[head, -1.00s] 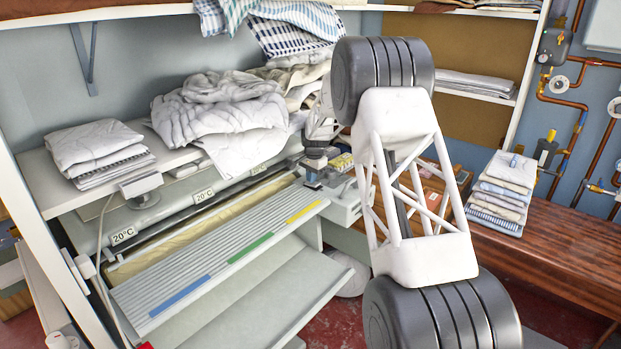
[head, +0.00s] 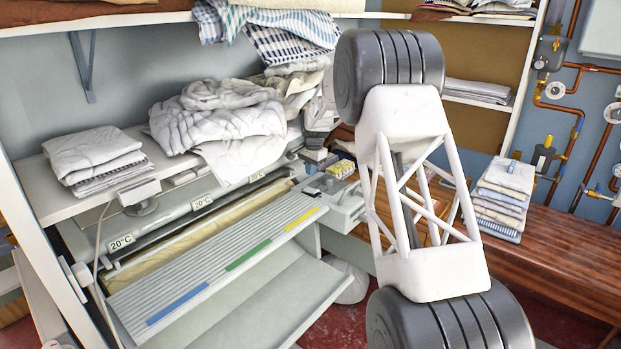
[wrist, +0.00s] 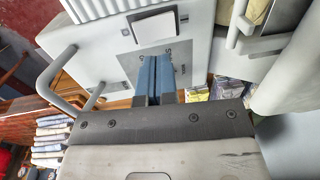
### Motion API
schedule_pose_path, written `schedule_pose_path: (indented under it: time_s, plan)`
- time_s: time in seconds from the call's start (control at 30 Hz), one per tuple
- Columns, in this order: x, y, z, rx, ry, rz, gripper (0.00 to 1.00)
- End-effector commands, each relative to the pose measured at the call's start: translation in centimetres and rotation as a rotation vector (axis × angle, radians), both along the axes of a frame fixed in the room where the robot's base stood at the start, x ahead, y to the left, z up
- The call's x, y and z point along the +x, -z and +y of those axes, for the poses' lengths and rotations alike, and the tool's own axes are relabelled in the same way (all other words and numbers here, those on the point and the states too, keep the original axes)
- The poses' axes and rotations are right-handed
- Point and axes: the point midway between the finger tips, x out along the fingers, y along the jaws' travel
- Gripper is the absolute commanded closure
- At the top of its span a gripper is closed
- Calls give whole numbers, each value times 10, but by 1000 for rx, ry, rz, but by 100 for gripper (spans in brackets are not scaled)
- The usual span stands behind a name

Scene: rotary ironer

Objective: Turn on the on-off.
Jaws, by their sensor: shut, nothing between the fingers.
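The rotary ironer (head: 215,265) has a control box at its right end, with a grey metal plate (wrist: 122,64) on top. A pale square rocker or button (wrist: 153,28), possibly the on-off, sits on this plate in the wrist view. My gripper (wrist: 155,60) is shut and empty, its blue fingers together over the plate, below the pale button in the picture. Dark lettering beside the fingers is partly hidden by them. I cannot tell whether the tips touch the plate. In the head view my gripper (head: 313,161) is small, above the box, and the button's state cannot be read.
A curved grey handle (wrist: 62,78) stands out beside the control box. Folded cloths (head: 503,195) are stacked on a wooden bench (head: 560,245) at the right.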

Motion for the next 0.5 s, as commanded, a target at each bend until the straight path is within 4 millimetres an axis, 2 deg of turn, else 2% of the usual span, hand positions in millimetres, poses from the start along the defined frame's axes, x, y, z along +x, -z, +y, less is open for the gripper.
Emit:
schedule_pose_path:
  time_s: [0.2, 0.5]
  plan:
    - [-1, -14, -1, 0, 0, 0, 100]
    - [-1, -15, -1, 0, 0, 0, 100]
